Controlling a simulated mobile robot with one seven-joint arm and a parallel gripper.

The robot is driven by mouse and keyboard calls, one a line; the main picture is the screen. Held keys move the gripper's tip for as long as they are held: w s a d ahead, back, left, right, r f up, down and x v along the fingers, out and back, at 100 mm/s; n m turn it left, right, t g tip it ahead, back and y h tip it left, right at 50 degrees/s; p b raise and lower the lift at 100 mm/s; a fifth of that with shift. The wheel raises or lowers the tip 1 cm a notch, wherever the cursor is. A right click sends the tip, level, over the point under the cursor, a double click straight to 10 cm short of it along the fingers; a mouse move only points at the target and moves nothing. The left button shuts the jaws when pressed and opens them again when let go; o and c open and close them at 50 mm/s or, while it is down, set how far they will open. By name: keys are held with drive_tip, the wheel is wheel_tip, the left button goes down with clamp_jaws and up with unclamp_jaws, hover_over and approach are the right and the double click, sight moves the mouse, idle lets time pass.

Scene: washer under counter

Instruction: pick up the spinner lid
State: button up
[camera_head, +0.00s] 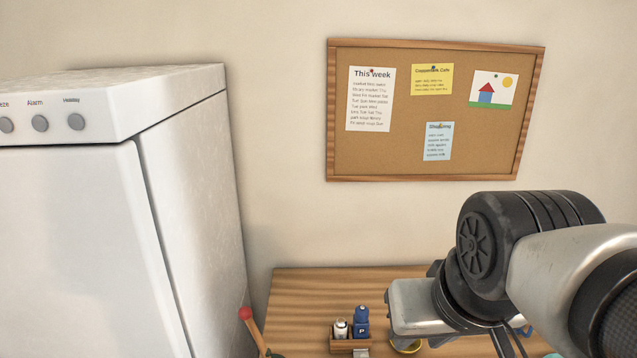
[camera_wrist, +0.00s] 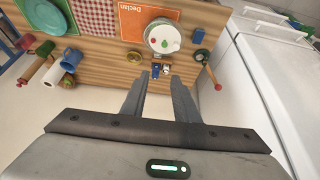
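The head view shows my arm at the right, not the fingers.
A small shaker caddy (camera_head: 350,346) stands near the table edge, close to a red-knobbed handle (camera_head: 246,316). The orange mat (camera_wrist: 140,14), checked cloth (camera_wrist: 95,17) and paper roll (camera_wrist: 55,73) also occupy the table (camera_head: 320,290). A white freezer (camera_head: 195,180) stands beside it.

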drive_tip(key=w+a+f+g+b, duration=0.2)
drive_tip(key=w+f+g+b, duration=0.3)
drive_tip(key=w+f, duration=1.3)
drive_tip(key=f, duration=1.2)
drive_tip(key=shift+s+b, duration=0.2)
drive_tip(key=shift+b, duration=0.1)
drive_tip(key=shift+s+d+f, duration=0.1)
drive_tip(key=shift+s+f, duration=0.05)
drive_tip(key=shift+f, duration=2.5)
clamp_jaws()
